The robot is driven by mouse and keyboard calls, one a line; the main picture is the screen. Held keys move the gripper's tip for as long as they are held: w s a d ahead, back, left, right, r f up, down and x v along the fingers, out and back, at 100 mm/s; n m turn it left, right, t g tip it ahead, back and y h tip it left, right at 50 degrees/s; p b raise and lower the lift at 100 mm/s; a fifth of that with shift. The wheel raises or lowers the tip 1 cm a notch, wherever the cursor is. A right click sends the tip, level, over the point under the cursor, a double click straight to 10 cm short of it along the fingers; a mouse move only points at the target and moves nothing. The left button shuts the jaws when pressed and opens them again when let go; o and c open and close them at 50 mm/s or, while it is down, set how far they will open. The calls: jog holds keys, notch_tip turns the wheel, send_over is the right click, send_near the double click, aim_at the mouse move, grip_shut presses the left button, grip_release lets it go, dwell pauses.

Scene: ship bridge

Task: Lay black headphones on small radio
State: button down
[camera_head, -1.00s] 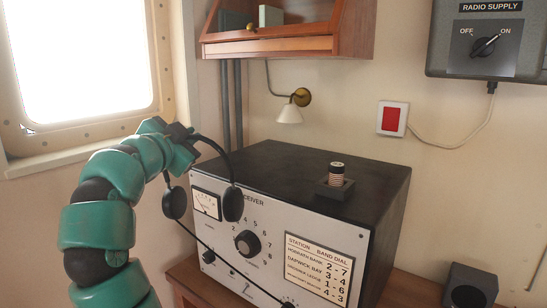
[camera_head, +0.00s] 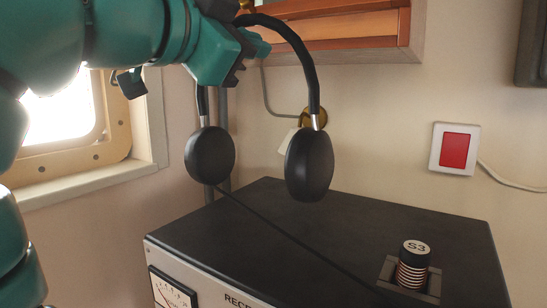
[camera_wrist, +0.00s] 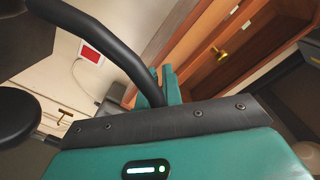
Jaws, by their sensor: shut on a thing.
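The black headphones (camera_head: 310,165) hang from my gripper (camera_head: 240,45) by their headband, both round ear cups pointing down. The headband also shows in the wrist view (camera_wrist: 110,50), running into the jaws of my gripper (camera_wrist: 165,90), which are shut on it. The radio (camera_head: 330,225) is a receiver box with a black flat top and a light front panel. In the head view the ear cups appear above the back left part of its top, apart from it. A thin cable runs from the headphones down across the radio top.
A copper-wound coil marked S3 (camera_head: 413,265) stands in a socket on the radio top at right. The middle of the radio top is mostly clear.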

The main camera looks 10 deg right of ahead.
jog(key=w+d+f+p, duration=0.5)
jog(key=w+f, duration=0.6)
jog(key=f, duration=0.1)
jog(key=shift+f+p, duration=0.15)
jog(key=shift+p, duration=0.2)
jog(key=c, duration=1.5)
grip_release()
jog(key=shift+w, duration=0.1)
jog(key=shift+c, duration=0.2)
jog(key=b+v, duration=0.3)
jog(key=v, duration=0.9)
jog(key=shift+b, duration=0.4)
jog(key=o, duration=1.5)
jog(key=shift+a, duration=0.1)
jog(key=shift+o, duration=0.2)
